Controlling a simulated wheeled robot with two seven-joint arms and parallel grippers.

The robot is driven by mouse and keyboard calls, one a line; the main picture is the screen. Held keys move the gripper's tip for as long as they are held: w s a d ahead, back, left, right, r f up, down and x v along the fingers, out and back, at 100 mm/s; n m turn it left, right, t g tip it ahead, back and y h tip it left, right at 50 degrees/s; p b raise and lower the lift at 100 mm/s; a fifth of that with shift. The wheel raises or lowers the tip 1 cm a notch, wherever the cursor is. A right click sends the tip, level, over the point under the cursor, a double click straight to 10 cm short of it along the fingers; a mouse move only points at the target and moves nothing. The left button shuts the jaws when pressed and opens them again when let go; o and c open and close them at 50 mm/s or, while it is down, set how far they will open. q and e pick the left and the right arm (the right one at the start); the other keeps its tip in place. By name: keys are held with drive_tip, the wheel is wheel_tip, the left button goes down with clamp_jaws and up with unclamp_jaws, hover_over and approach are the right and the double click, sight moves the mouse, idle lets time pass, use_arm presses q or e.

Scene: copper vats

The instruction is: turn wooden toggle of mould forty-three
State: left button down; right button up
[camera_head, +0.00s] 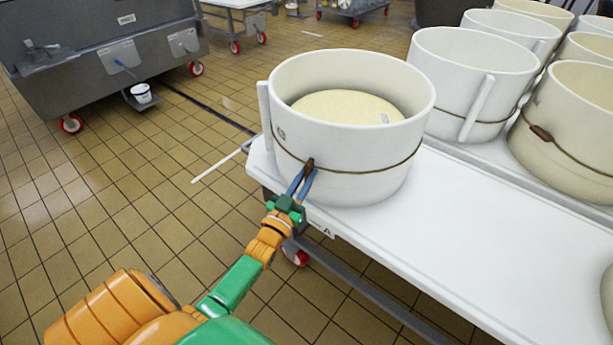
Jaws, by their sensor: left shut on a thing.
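A white round mould (350,150) stands at the left end of a white table and holds a pale yellow cheese (345,104). A thin cord runs around the mould's outer wall. A small brown wooden toggle (309,164) sits on the cord at the mould's near side. My left gripper (302,180) reaches up from below, its blue fingers closed on the toggle. The fingers cover part of the toggle. My right gripper is not in view.
Several more moulds stand behind and to the right, one white (467,85) and one with its own toggle (570,135). The white table (480,240) is bare in front of them. A grey wheeled vat (95,70) stands at the upper left. Tiled floor lies open between.

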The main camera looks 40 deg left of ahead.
use_arm(q)
drive_tip(key=c, duration=0.9)
unclamp_jaws()
drive_tip(key=shift+o, duration=0.2)
drive_tip(key=v, duration=0.7)
drive_tip(key=shift+p, duration=0.35)
drive_tip(key=shift+f, duration=0.1)
